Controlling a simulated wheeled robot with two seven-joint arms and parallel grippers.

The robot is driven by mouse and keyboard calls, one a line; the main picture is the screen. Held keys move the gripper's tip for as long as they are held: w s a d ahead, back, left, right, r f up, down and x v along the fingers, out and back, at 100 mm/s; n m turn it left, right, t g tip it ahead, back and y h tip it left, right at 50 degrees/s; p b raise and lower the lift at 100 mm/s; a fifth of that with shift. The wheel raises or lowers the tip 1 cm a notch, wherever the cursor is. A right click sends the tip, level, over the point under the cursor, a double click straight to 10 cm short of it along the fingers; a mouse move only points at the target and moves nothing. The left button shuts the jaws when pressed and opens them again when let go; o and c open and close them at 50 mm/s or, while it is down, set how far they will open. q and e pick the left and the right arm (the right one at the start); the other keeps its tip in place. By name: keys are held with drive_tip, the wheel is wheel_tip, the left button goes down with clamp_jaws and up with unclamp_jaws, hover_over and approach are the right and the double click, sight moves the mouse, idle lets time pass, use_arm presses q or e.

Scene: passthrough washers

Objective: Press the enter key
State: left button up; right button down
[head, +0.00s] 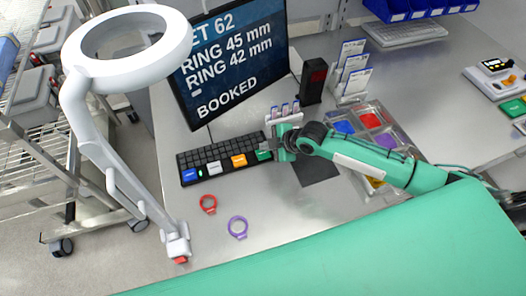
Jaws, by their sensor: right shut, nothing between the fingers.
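A black keyboard (215,158) lies on the grey bench below the monitor. Its front row has a blue key (189,175), a white key (214,168), an orange key (239,161) and a green key (263,155) at the right end. The lettering on the keys is too small to read. My right gripper (272,148) is shut and empty at the keyboard's right end, right by the green key and partly covering it. I cannot tell whether it touches the key. My left gripper is not in view.
A monitor (230,60) reading "BOOKED" stands behind the keyboard. A white ring lamp (110,165) rises at left. A red ring (208,204) and a purple ring (238,227) lie in front. A tray of coloured pieces (402,132) and a black box (314,82) are at right.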

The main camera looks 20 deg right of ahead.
sight(267, 154)
drive_tip(key=shift+r+p, duration=1.7)
drive_tip(key=shift+r, duration=0.7)
drive_tip(key=shift+f, duration=0.1)
drive_tip(key=shift+s+d, duration=0.1)
